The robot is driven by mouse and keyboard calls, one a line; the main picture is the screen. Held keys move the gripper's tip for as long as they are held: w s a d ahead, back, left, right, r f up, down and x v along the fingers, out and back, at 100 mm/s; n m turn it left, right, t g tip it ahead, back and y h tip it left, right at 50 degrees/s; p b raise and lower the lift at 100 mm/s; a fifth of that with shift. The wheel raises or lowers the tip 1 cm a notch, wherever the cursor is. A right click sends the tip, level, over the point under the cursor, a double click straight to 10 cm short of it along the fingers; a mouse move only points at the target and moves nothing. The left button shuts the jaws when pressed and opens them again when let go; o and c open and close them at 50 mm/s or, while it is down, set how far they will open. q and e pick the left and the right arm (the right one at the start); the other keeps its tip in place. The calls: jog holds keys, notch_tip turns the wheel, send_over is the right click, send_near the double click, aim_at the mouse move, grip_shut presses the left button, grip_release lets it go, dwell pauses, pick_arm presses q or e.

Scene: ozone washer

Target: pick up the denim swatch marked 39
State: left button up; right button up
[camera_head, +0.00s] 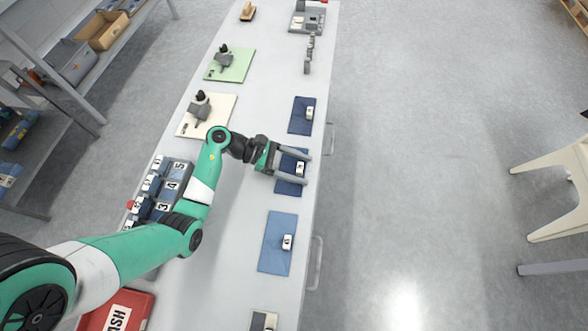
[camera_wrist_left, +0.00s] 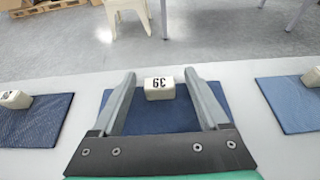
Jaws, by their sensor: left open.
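The denim swatch marked 39 (camera_head: 287,188) is a dark navy cloth lying flat near the right edge of the long table. A pale block (camera_head: 300,169) sits on it; in the wrist view this block (camera_wrist_left: 159,89) carries the number 39, upside down. My left gripper (camera_head: 308,170) is open over the swatch, its two fingers on either side of the block. In the wrist view the swatch (camera_wrist_left: 160,118) shows between and outside the fingers, and the gripper body hides its near part. I cannot tell whether the fingers touch the cloth. My right gripper is not in view.
A dark blue swatch (camera_head: 301,115) and a lighter blue swatch (camera_head: 277,245) lie on either side, each with a pale block. A numbered rack (camera_head: 177,172) stands near my left arm. Cream (camera_head: 222,108) and green (camera_head: 240,66) mats hold dark-topped tools.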

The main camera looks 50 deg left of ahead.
aim_at(300, 168)
pick_arm(q)
grip_shut()
dwell(0.3)
jog(key=shift+r, duration=0.1)
notch_tip(300, 168, up, 4)
jog(key=shift+s+r+p, duration=0.1)
jog(key=shift+p, duration=1.05)
jog(key=s+d+r+p, duration=0.6)
jog(key=s+d+r, duration=0.2)
jog(key=s+d, duration=0.1)
jog(key=shift+s+d+r, duration=0.3)
jog(key=shift+d+r, duration=0.1)
jog(key=shift+d, duration=0.1)
